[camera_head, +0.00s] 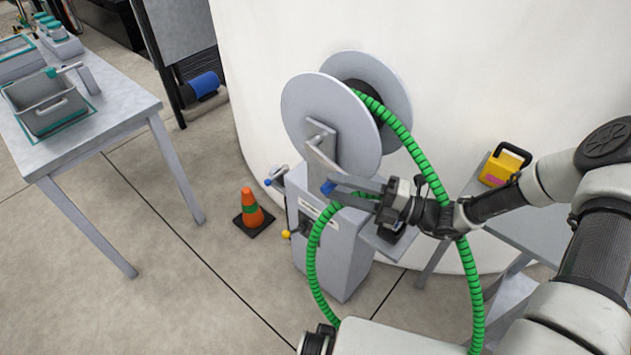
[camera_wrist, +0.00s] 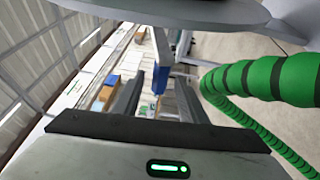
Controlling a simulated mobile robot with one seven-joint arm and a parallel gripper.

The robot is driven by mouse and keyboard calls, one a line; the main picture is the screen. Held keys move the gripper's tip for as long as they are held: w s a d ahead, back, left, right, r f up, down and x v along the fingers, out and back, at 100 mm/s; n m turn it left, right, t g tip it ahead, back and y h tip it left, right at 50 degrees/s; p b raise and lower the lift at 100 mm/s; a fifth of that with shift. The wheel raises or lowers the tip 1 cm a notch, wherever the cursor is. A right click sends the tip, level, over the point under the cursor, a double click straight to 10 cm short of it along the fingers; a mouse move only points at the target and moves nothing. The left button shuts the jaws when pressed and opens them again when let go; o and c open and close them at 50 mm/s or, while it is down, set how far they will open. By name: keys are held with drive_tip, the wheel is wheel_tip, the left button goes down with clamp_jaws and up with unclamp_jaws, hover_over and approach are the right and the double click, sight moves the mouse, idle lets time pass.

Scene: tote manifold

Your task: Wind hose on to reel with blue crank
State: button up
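The hose reel has two grey discs (camera_head: 325,118) on a grey stand (camera_head: 338,240). A grey crank arm (camera_head: 318,148) on its front disc ends in a blue handle (camera_head: 328,187). The green hose (camera_head: 418,155), banded in black, passes over the reel and hangs in a large loop. My gripper (camera_head: 345,184) is at the blue handle. In the wrist view my gripper (camera_wrist: 158,92) has its fingers apart, with the blue handle (camera_wrist: 158,83) between their tips and gaps visible beside it. Contact cannot be told. The hose (camera_wrist: 265,80) runs close on the right.
A small lever with a blue knob (camera_head: 268,182) and a yellow knob (camera_head: 286,234) sit on the stand's left. An orange cone (camera_head: 251,208) stands on the floor nearby. A table with a grey tote (camera_head: 47,103) is at left. A yellow box (camera_head: 502,165) rests on a right table.

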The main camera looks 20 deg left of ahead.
drive_tip(key=a, duration=0.6)
drive_tip(key=shift+r, duration=0.25)
drive_tip(key=shift+c, duration=0.5)
clamp_jaws()
